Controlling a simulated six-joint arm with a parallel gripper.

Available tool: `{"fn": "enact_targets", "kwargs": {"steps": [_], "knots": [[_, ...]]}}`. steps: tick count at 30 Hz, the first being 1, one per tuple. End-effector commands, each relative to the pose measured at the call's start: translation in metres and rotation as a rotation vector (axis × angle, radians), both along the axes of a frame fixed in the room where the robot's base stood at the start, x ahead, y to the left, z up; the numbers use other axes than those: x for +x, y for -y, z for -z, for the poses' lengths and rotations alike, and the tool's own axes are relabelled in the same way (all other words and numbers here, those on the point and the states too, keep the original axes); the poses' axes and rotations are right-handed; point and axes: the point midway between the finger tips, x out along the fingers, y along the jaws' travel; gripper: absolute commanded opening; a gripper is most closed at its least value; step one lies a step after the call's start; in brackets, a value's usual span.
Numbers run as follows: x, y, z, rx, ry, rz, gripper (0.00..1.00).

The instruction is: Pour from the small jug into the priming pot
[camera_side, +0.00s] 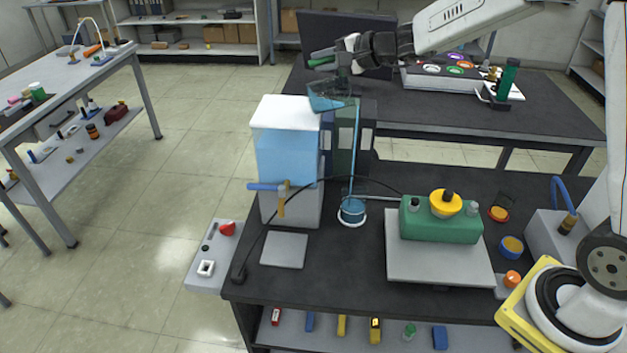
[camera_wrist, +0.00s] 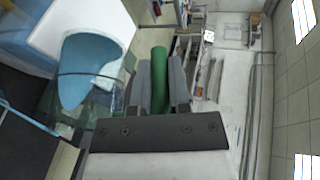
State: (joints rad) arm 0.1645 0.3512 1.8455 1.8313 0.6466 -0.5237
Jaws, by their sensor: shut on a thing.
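The small jug (camera_side: 328,97) is clear, with blue liquid in it and a green handle (camera_side: 322,62). It is held tilted in the air, and a thin blue stream (camera_side: 356,150) falls from its lower right side. The stream reaches down into the priming pot (camera_side: 352,211), a small clear vessel with blue liquid on a white base. My gripper (camera_side: 340,62) is shut on the jug's handle. In the wrist view the jaws (camera_wrist: 160,85) clasp the green handle, with the jug's blue liquid (camera_wrist: 82,70) to their left.
A white-topped tank of blue liquid (camera_side: 287,155) with a tap stands left of the pot. A thin dark cable arches near the pot. A grey pad (camera_side: 284,250) lies in front.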

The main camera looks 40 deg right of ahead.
Motion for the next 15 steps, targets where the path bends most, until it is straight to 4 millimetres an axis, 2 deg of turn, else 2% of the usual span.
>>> {"fn": "enact_targets", "kwargs": {"steps": [15], "knots": [[-0.0023,0.0030,0.0002,0.021,0.017,0.000,0.00]]}}
